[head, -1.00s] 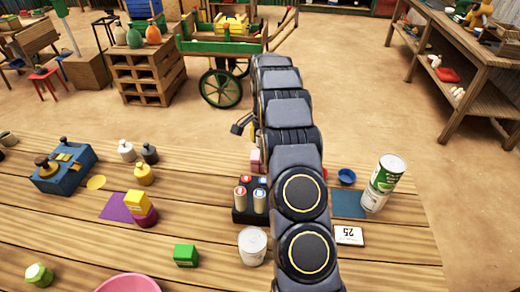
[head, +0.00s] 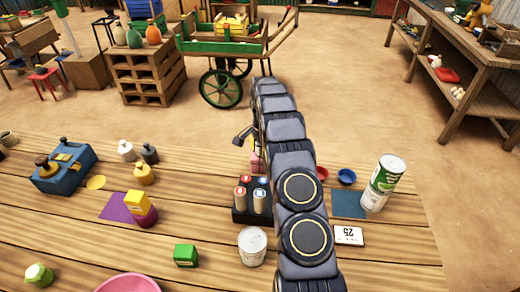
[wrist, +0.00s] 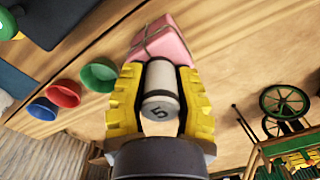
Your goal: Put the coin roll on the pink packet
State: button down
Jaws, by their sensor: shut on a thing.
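My gripper (wrist: 160,72) has its yellow fingers shut on a pale coin roll (wrist: 160,92) marked 5, which shows between them in the wrist view. The pink packet (wrist: 167,42), tied with a string, lies on the table just beyond the fingertips, partly covered by the roll and fingers. I cannot tell whether the roll touches it.
A black holder (head: 241,216) with several rolls stands left of my arm, with a white tin (head: 252,246) in front. A green bowl (wrist: 98,76) shows in the wrist view.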

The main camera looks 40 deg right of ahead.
aim_at(260, 142)
jog(key=c, duration=0.8)
grip_release()
jog(key=shift+f, duration=0.1)
jog(key=shift+c, duration=0.2)
notch_tip(260, 142, up, 12)
jog(key=shift+f, duration=0.2)
jog(key=shift+s+r, duration=0.15)
jog(key=shift+r, duration=0.2)
